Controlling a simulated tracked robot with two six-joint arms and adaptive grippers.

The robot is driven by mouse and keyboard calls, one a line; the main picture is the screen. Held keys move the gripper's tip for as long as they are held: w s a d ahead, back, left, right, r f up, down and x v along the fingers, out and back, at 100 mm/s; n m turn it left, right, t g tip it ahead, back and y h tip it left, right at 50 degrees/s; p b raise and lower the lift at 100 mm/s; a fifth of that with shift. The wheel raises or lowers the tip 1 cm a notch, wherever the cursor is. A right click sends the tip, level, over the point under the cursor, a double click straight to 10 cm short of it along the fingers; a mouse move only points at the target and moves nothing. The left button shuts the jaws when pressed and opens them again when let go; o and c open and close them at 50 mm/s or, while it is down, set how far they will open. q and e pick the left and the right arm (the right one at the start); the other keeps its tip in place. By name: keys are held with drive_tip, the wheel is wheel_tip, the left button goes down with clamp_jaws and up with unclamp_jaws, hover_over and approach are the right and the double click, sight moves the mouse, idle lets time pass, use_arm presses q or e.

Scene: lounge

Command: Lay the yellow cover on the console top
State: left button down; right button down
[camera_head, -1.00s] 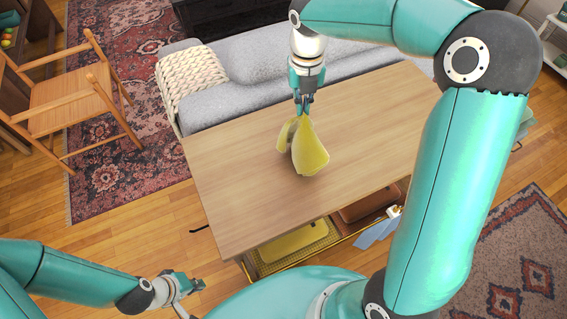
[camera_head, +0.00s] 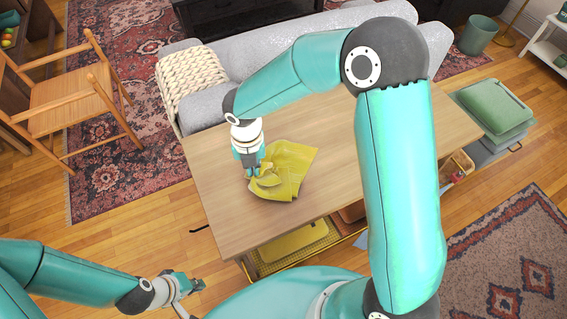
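The yellow cover (camera_head: 290,168) lies crumpled and partly spread on the wooden console top (camera_head: 220,215), left of its middle. Its right part is fairly flat, and its left part is folded and bunched under my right gripper (camera_head: 253,173). That gripper points down at the console top and appears shut on the cover's left part; its fingertips are partly hidden by the folds. My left gripper (camera_head: 192,297) is low at the front left, off the console, open and empty.
A grey sofa (camera_head: 270,60) with a knitted cream throw (camera_head: 190,75) stands along the far side. A wooden chair (camera_head: 70,100) is at the left. A green cushioned stool (camera_head: 495,110) stands at the right. Below the console top's front edge is a shelf with a yellow tray (camera_head: 295,243).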

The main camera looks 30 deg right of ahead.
drive_tip(key=a+f, duration=0.3)
drive_tip(key=a, duration=0.1)
drive_tip(key=shift+s+a+f, duration=0.1)
drive_tip(key=shift+s+f, duration=0.15)
drive_tip(key=shift+f, duration=0.1)
drive_tip(key=c, duration=1.8)
unclamp_jaws()
drive_tip(key=o, duration=0.9)
